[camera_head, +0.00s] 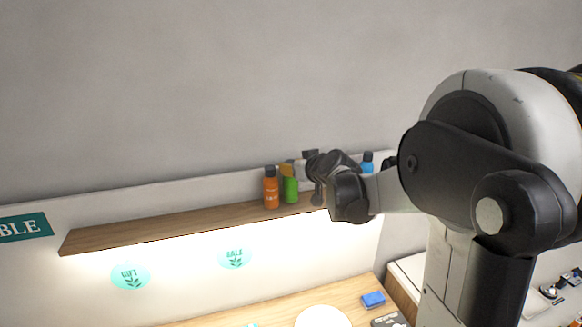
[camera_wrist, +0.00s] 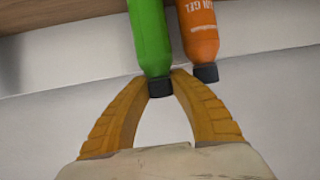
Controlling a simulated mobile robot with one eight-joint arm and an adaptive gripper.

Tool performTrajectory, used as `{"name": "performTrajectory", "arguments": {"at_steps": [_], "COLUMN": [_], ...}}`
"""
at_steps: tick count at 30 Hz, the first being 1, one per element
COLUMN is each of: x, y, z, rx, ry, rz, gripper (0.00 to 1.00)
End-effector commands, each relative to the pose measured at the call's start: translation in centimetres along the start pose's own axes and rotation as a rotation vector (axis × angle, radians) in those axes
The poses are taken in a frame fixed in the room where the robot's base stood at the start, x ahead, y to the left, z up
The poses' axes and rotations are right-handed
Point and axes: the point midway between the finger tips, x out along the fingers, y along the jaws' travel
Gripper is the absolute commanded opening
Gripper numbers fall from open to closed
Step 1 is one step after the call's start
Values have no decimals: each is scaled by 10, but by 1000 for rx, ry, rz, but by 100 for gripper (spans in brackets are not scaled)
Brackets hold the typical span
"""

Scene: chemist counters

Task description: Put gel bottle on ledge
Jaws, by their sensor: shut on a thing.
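A green bottle (camera_head: 290,187) with a dark cap appears to stand upright on the wooden ledge (camera_head: 165,230). It also shows in the wrist view (camera_wrist: 149,35), cap downward in that picture. My gripper (camera_wrist: 160,76) has its yellow fingers closed around the green bottle near its cap. An orange bottle (camera_head: 271,190) stands just left of it on the ledge. In the wrist view the orange bottle (camera_wrist: 198,32) has the word GEL on its label and is close to one fingertip. The green bottle's label is not readable.
A blue bottle (camera_head: 367,163) is at the ledge's right, partly behind my arm. The ledge's left stretch is bare. Below is a wooden counter (camera_head: 283,308) with a white round object (camera_head: 323,317) and a blue block (camera_head: 373,300).

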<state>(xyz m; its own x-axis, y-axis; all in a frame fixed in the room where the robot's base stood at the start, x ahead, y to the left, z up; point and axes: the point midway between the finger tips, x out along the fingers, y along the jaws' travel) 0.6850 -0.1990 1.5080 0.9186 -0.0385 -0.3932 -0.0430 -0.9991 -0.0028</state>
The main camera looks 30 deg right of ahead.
Motion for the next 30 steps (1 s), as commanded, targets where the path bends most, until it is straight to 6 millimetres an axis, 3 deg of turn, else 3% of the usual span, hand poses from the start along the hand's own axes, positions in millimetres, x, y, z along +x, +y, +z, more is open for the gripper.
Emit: {"name": "performTrajectory", "arguments": {"at_steps": [12,13,15,26,30], "x": [3,3,3,0,-19], "y": [0,0,0,0,1], "z": [8,8,7,2,4], "rx": [0,0,0,0,0], "ry": [0,0,0,0,0], "rz": [0,0,0,0,2], "gripper": [0,31,44,44,44]}}
